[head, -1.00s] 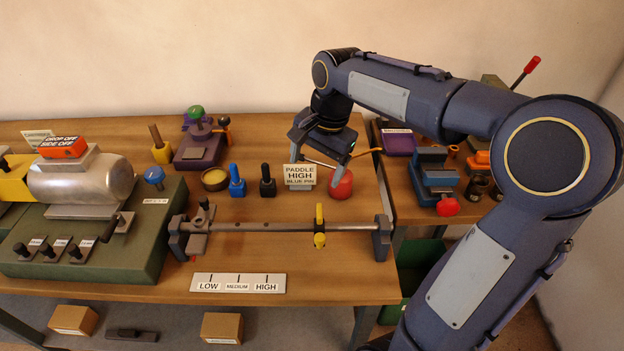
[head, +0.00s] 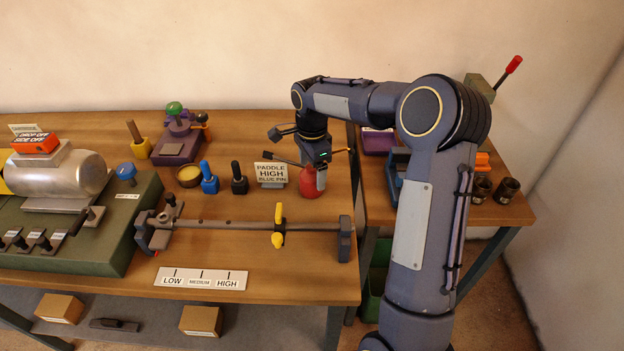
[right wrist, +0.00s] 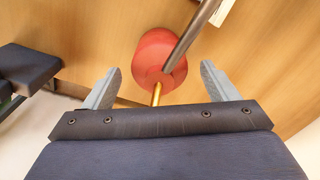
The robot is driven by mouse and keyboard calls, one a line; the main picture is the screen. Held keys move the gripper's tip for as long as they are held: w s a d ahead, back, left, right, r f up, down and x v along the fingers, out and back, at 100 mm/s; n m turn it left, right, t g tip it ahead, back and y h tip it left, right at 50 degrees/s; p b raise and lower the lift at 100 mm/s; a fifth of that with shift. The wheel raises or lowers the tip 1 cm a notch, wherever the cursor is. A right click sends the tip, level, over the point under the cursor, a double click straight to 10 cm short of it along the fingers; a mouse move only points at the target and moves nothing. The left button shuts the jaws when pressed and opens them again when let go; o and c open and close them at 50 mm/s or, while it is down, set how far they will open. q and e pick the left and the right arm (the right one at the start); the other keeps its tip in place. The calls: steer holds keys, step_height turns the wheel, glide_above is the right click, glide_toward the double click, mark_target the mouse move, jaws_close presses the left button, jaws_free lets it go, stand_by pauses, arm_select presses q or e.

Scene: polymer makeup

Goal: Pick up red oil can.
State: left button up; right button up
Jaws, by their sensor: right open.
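The red oil can (head: 309,184) stands on the wooden table, right of the "PADDLE HIGH BLUE PIN" sign. Its body is partly hidden by a finger of my right gripper (head: 303,170). A yellow spout shows right of the gripper in the head view. In the right wrist view the red can (right wrist: 152,50) lies ahead of the open right gripper (right wrist: 160,84), in line with the gap between its fingers. A gold stem reaches into that gap, and a grey rod crosses the can. Contact with the fingers cannot be told. My left gripper is not in view.
The sign (head: 271,173) stands close left of the can, with black (head: 239,182) and blue (head: 209,182) pegs beyond it. A metal rail (head: 230,225) with a yellow paddle (head: 278,235) lies in front. A second table (head: 510,215) stands right.

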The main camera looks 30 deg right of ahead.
steer(key=shift+f, duration=0.2)
steer(key=shift+r, duration=0.1)
steer(key=c, duration=1.2)
